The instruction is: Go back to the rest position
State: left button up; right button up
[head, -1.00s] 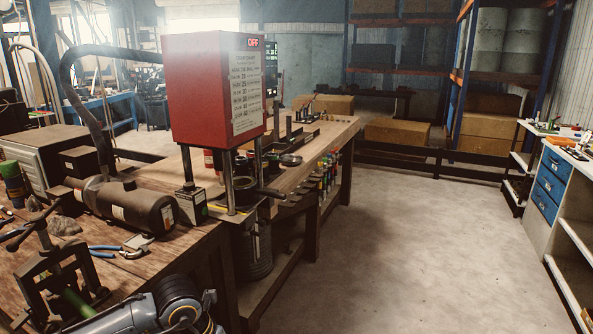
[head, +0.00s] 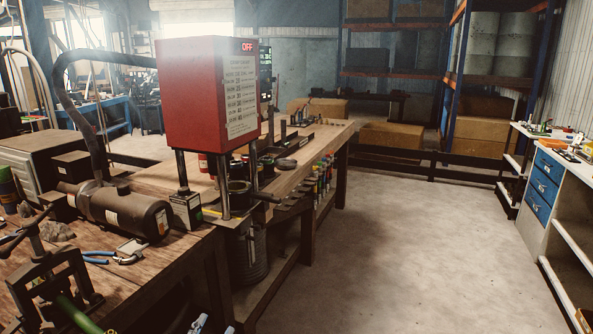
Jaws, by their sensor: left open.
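The hose crimper (head: 207,95) stands on the workbench left of centre, a red box on posts with a white label and a red "OFF" display. My left gripper (head: 213,327) shows only as two pale fingertips at the bottom edge, spread apart with nothing seen between them. They are in front of and below the bench edge, clear of the crimper. The rest of that arm is out of frame. My right gripper is not in view.
The wooden workbench (head: 180,258) carries a dark motor cylinder (head: 128,212), blue-handled pliers (head: 122,254) and a vise (head: 50,290) holding a green tube. A white cabinet with blue drawers (head: 545,180) stands at the right. The concrete floor (head: 400,250) between is clear.

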pick_arm(q)
jog(key=s+a+f+n+g+y, duration=0.1)
jog(key=s+a+f+n+g, duration=0.15)
jog(key=s+f+g, duration=0.35)
jog(key=s+a+f+n+g+y, duration=0.1)
jog(key=s+a+f+n+g, duration=0.2)
jog(key=f, duration=0.6)
jog(key=s+f+g+h, duration=0.1)
jog(key=s+f+g, duration=0.55)
jog(key=s, duration=0.85)
notch_tip(320, 180, down, 27)
jog(key=s, duration=0.2)
jog(key=s+a+f+m+g, duration=0.1)
jog(key=s+a+f, duration=0.1)
jog(key=s+f, duration=1.3)
jog(key=shift+s+a, duration=0.4)
jog(key=shift+f, duration=0.1)
